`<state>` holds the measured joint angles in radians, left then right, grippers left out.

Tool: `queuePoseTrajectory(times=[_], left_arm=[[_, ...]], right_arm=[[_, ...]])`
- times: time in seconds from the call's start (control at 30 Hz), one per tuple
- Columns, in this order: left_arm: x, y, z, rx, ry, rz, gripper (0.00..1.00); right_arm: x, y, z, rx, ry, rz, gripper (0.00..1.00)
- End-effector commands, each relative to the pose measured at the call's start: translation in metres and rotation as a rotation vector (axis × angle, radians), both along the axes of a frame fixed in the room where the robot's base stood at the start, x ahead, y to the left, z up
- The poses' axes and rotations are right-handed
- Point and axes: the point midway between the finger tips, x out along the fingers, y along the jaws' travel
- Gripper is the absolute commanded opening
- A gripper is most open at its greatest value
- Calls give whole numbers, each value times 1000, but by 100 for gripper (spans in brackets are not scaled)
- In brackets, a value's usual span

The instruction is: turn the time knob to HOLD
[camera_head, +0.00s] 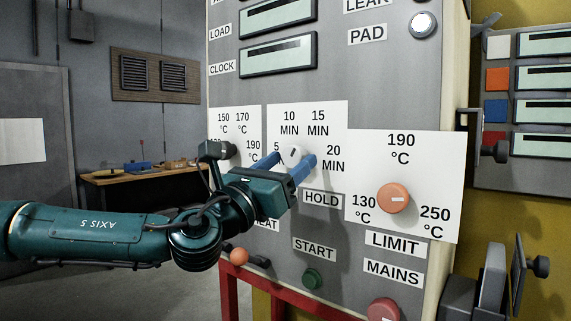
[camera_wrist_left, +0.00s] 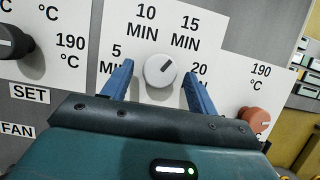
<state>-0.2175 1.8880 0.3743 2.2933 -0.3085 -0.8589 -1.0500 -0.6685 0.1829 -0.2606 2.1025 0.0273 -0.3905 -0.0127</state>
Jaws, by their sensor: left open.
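The time knob (camera_head: 294,155) is a round white dial on a white scale plate marked 5, 10, 15 and 20 MIN. In the left wrist view the knob (camera_wrist_left: 159,71) shows a dark pointer line tilted toward the upper right, toward 15 MIN. My left gripper (camera_head: 289,161) is open, its two blue fingers either side of the knob, apart from it in the wrist view. The HOLD label (camera_head: 322,199) is below and right of the knob in the head view; it is hidden in the wrist view. My right gripper is not in view.
An orange limit knob (camera_head: 394,198) sits to the right. A black knob (camera_wrist_left: 12,42) is at the left. Below are a green START button (camera_head: 312,279) and a red MAINS button (camera_head: 383,310). A workbench (camera_head: 135,176) stands behind at left.

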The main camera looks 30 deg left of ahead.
Motion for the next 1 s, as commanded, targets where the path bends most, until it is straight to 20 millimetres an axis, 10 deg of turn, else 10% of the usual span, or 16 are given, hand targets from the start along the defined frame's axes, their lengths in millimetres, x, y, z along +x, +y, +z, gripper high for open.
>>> queuePoseTrajectory(times=[0.2, 0.73, 1.0], left_arm=[[0, 0, 0, 0, 0, 1, 57], [0, 0, 0, -1, 1, 1, 15], [0, 1, -1, 29, -1, 1, 14]], right_arm=[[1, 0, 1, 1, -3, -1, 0], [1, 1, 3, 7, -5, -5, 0], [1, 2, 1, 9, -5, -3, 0]])
